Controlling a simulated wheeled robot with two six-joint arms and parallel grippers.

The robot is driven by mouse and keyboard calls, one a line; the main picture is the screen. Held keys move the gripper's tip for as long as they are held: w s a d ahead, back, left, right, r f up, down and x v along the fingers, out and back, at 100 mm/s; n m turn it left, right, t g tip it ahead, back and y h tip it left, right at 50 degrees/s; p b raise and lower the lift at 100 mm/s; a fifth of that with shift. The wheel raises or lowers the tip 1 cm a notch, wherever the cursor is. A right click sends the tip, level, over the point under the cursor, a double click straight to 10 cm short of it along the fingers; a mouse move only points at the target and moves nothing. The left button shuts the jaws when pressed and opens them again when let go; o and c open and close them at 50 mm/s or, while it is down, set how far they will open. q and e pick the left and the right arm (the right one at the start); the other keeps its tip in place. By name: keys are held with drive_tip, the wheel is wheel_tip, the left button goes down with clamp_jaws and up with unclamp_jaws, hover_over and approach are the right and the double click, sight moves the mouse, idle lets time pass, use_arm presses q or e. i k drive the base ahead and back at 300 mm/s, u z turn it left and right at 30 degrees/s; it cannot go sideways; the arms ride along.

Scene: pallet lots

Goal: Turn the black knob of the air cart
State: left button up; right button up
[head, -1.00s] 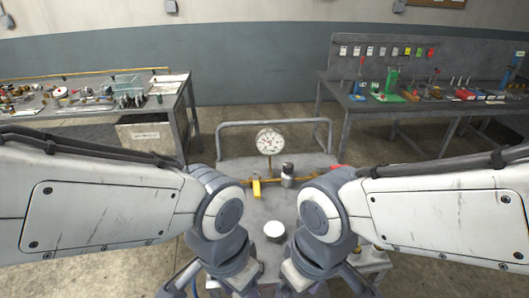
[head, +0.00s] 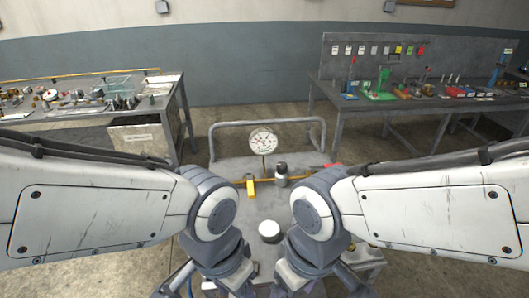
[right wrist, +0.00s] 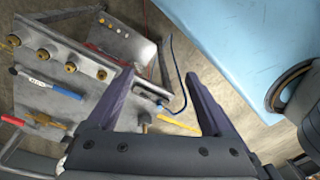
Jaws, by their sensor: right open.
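The air cart (head: 228,176) is a grey cart with a tube handle, standing in front of me in the head view. A white dial gauge (head: 263,141) rises from it. Right of the gauge stands a silver fitting (head: 281,180) with a small dark top (head: 281,165), which looks like the black knob. I cannot make out the knob there.
A bench with loose parts (head: 70,115) stands back left, and a bench with a pegboard (head: 405,105) back right. A white round disc (head: 269,228) sits on the cart between my arms.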

sight(281, 166)
drive_tip(key=u, duration=2.05)
drive_tip(key=k, duration=0.8)
drive_tip(key=z, duration=1.8)
drive_tip(key=i, duration=1.05)
